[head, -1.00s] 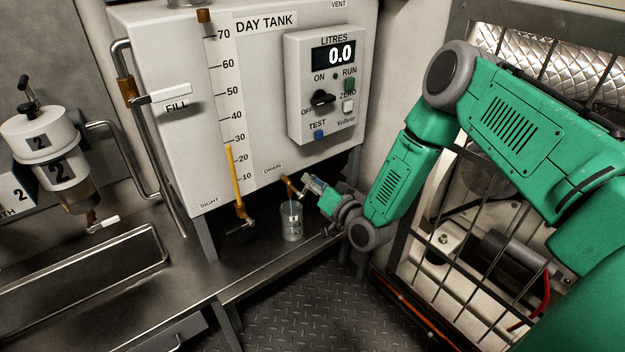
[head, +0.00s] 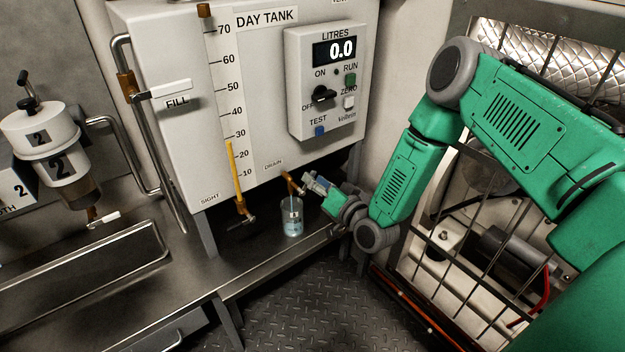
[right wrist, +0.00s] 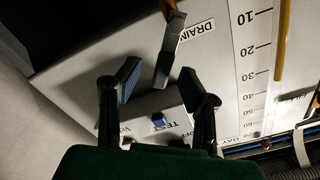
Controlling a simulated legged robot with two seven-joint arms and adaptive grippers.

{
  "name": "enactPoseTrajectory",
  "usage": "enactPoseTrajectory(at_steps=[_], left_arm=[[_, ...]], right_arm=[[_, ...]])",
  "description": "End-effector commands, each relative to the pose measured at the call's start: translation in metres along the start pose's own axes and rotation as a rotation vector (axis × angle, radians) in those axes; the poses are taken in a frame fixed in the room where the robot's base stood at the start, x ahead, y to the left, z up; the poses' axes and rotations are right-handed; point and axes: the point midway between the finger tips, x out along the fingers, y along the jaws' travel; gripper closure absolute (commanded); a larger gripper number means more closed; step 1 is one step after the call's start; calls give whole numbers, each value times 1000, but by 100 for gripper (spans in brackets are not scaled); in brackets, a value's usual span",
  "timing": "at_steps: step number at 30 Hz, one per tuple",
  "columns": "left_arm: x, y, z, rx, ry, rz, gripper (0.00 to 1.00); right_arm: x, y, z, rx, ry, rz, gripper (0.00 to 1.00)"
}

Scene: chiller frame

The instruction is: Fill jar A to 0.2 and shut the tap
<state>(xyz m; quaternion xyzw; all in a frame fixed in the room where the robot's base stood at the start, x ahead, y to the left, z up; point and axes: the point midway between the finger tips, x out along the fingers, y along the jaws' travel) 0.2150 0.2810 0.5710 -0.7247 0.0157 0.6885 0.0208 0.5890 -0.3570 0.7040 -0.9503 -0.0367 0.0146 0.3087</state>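A clear jar (head: 292,224) stands upright on the steel bench below the drain tap (head: 290,179) of the day tank. Pale bluish liquid shows in it, and a thin pale line runs from the spout to the jar, like a stream. Its marking is too small to read. My right gripper (head: 318,184) is at the tap's lever. In the right wrist view its fingers (right wrist: 158,75) are apart, with the grey lever (right wrist: 168,52) reaching between their tips. Contact cannot be told. My left gripper is out of view.
The day tank (head: 180,135) carries a sight gauge (head: 236,175) reading a little under 30. The meter box (head: 325,90) above shows 0.0. A filter unit (head: 60,160) stands left.

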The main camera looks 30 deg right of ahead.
Motion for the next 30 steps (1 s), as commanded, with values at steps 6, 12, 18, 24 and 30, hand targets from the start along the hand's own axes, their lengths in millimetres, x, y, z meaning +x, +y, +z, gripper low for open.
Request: enactPoseTrajectory(at_steps=[6, 12, 18, 24, 30], left_arm=[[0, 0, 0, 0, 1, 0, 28], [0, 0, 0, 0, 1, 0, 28], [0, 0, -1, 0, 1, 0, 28], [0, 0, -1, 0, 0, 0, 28], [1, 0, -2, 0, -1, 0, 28]], right_arm=[[-47, 2, 1, 2, -5, 4, 66], [-85, 2, 2, 3, -6, 3, 66], [-105, 2, 3, 2, -7, 3, 66], [-107, 2, 2, 2, -5, 2, 66], [-107, 2, 2, 2, -5, 2, 66]])
